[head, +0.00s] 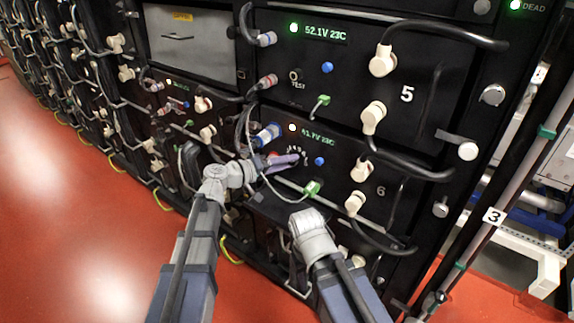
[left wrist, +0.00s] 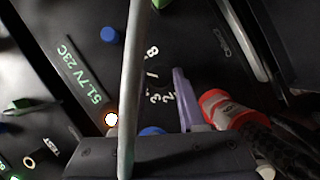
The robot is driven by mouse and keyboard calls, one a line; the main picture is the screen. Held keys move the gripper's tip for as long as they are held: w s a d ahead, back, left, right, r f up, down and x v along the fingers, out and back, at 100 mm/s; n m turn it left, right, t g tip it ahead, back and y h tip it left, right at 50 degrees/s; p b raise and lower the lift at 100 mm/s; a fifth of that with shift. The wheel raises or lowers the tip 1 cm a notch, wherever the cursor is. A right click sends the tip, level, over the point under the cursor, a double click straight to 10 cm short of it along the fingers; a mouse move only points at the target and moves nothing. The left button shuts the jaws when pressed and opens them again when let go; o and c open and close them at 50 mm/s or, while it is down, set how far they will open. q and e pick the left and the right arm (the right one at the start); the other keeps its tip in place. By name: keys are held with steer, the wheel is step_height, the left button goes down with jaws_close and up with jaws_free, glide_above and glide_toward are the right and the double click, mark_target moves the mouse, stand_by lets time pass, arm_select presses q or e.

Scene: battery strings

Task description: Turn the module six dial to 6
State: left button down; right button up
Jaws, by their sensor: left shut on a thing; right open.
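Module six (head: 383,215) is the lower black unit in the head view, with a lit display (head: 318,137) reading about 51.7V 23C. Its dial numerals (head: 296,150) show beside my left gripper (head: 287,161), whose purple fingers cover the dial knob. My left gripper is shut on the dial. In the left wrist view one purple finger (left wrist: 186,100) stands against the panel beside the white dial numerals (left wrist: 153,74), where 8, 2 and 3 can be read. The dial's pointer is hidden. My right gripper (head: 268,203) is open and low in front of the module; its fingertips are hard to make out.
A grey cable (left wrist: 133,80) crosses in front of the left wrist camera. A green plug (head: 313,188) and a blue button (head: 319,161) are nearby. Module five (head: 425,65) is above.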

stand_by(0.3)
arm_select(q)
steer(key=c, duration=0.5)
jaws_free()
steer(key=p+v, duration=0.1)
steer(key=v, duration=0.6)
steer(key=shift+s+a, duration=0.2)
steer(key=shift+a, duration=0.15)
